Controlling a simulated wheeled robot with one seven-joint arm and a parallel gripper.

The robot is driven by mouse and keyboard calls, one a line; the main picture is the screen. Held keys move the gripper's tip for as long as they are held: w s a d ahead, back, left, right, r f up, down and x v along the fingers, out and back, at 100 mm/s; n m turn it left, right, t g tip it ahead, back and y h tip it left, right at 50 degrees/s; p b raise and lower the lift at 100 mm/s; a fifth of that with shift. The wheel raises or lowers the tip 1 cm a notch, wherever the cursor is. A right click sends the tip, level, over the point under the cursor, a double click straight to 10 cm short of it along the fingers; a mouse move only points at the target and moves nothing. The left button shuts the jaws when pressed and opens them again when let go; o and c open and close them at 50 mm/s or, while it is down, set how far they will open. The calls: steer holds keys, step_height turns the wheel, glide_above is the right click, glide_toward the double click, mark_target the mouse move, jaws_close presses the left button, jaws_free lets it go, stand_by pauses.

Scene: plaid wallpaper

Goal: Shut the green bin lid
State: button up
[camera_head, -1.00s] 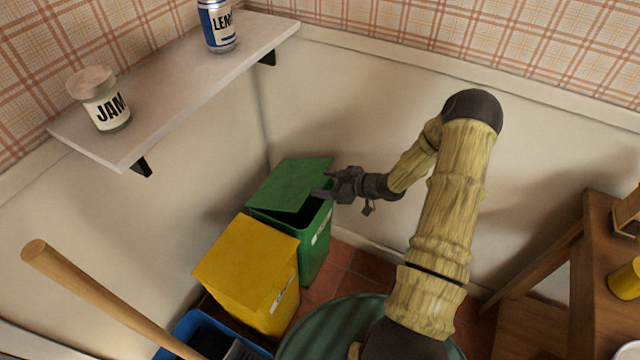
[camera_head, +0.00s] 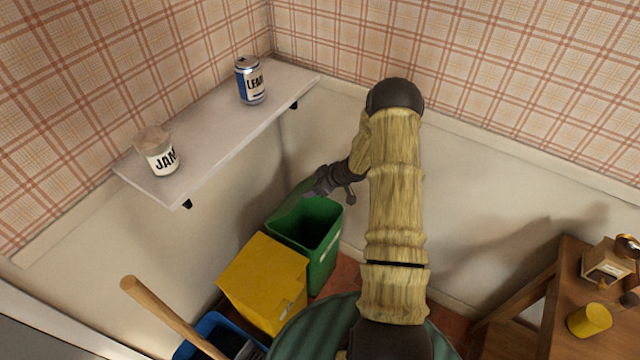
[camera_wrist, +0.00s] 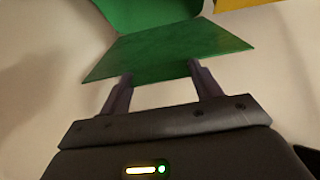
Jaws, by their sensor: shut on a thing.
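The green bin (camera_head: 322,262) stands in the corner, and its dark inside shows from above. Its green lid (camera_head: 287,203) is swung up and back toward the left wall, well clear of the rim. My gripper (camera_head: 314,188) is at the lid's upper edge, above the back of the bin. In the wrist view my gripper (camera_wrist: 162,82) has a finger on each side of the lid's near edge, and the lid (camera_wrist: 172,52) is held between them. The bin body shows beyond it at the top. The head view hides the exact finger contact.
A yellow bin (camera_head: 262,282) stands shut beside the green one, with a blue bin (camera_head: 212,332) in front. A shelf (camera_head: 222,134) above holds a jam jar (camera_head: 158,150) and a can (camera_head: 250,82). A wooden handle (camera_head: 165,312) juts up at left; a wooden table (camera_head: 560,290) is at right.

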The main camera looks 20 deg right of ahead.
steer(key=shift+w+a+r+p, duration=0.6)
steer(key=shift+w+a+p, duration=0.05)
steer(key=shift+w+p, duration=0.2)
